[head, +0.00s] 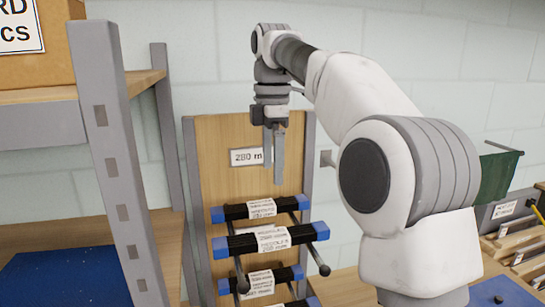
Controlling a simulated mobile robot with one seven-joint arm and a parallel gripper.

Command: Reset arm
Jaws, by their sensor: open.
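My gripper (273,162) hangs from my white and grey arm in the upper middle of the head view. Its two fingers point down. It is open and holds nothing. It is in front of a wooden board (222,188) with a label (246,157) reading 280 m. The fingertips show above a black bar with blue ends (262,209) that hangs on the board's pegs. Part of the board is hidden behind the gripper.
Several more black bars with blue ends (268,240) hang lower on pegs that stick out. A grey-framed shelf (112,140) with a cardboard box (57,55) stands at the left. Trays of parts (512,243) and a green cloth (497,177) are at the right.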

